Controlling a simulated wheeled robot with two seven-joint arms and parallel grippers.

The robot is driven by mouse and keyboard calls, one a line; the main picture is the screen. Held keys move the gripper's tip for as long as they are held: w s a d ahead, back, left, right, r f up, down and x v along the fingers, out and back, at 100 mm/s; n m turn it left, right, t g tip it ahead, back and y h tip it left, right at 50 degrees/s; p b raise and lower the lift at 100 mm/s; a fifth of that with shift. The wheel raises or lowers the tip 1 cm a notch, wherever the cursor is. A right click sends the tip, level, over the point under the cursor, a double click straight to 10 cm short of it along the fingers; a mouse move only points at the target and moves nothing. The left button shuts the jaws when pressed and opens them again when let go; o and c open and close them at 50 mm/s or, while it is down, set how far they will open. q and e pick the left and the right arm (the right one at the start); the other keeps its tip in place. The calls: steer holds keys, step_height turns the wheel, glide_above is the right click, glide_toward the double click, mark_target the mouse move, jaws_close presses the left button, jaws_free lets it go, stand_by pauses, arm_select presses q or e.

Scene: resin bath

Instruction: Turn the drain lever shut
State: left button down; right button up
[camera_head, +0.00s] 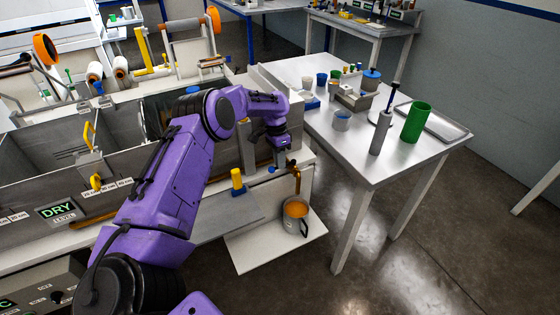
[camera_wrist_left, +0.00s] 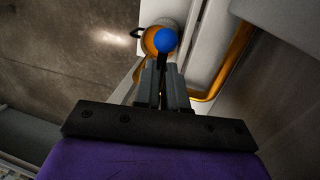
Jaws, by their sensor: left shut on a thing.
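The drain lever is a dark bar with a blue ball end (camera_wrist_left: 166,40) in the left wrist view. A small bit of blue at its end (camera_head: 272,169) shows in the head view, at the near right corner of the bath. My left gripper (camera_head: 279,153) reaches down over it from above. In the left wrist view my left gripper (camera_wrist_left: 164,82) is shut on the lever, with the ball beyond the fingertips. The fingers hide much of the lever. An amber drain pipe (camera_head: 297,178) bends down just right of it. My right gripper is not in view.
A metal mug (camera_head: 290,221) with orange liquid stands on a white shelf (camera_head: 258,250) below the pipe. A yellow-topped post (camera_head: 237,178) stands left of the gripper. A steel table (camera_head: 335,150) with a green cylinder (camera_head: 416,121) and several small things is at right.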

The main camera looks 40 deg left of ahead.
arm_select(q)
steer(key=c, duration=1.2)
jaws_free()
steer(key=r, duration=0.3)
steer(key=a+r+b, duration=0.1)
steer(key=r, duration=0.3)
steer(key=w+a+r, duration=0.1)
steer(key=r, duration=0.2)
steer(key=shift+r, duration=0.2)
